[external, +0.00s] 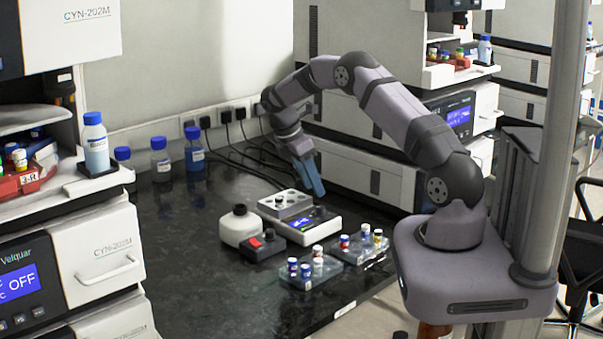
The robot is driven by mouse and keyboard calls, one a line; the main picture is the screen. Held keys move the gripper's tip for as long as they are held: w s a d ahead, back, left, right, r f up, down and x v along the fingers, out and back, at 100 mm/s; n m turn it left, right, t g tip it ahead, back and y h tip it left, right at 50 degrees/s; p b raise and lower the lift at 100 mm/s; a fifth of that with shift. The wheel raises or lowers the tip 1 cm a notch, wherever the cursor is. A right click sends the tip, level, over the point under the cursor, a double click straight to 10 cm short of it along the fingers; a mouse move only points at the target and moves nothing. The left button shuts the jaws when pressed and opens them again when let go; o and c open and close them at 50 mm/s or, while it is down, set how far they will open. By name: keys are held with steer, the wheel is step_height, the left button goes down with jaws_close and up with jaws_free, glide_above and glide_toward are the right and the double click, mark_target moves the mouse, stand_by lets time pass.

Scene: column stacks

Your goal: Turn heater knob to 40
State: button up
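The heater (318,231) is a low white unit on the black bench, with a small lit blue display (299,223) on its front and a grey block with holes (285,204) on top. My gripper (316,187) has blue fingers pointing down. It hangs above and behind the heater's right side, apart from it as far as I can see. The fingers overlap from this angle, and I see nothing held between them.
A white round-topped vessel (239,226) and a dark box with a red switch (263,245) stand left of the heater. Vial racks (322,279) sit in front. Blue-capped bottles (194,148) and cables (240,150) are behind. The bench's left front is clear.

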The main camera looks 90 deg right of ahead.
mark_target(320, 207)
steer(key=shift+n, duration=0.3)
steer(key=shift+w+d+p+x, duration=0.1)
steer(key=shift+p+x, duration=0.3)
steer(key=shift+x, duration=0.8)
steer(key=shift+w+d+p+x, duration=0.15)
steer(key=shift+p+x, duration=0.2)
steer(key=shift+x, duration=0.9)
steer(key=shift+w+d+p+x, duration=0.1)
steer(key=shift+p+x, duration=0.3)
steer(key=shift+x, duration=0.8)
steer(key=shift+f, duration=0.1)
steer(key=shift+c, duration=0.7)
jaws_close()
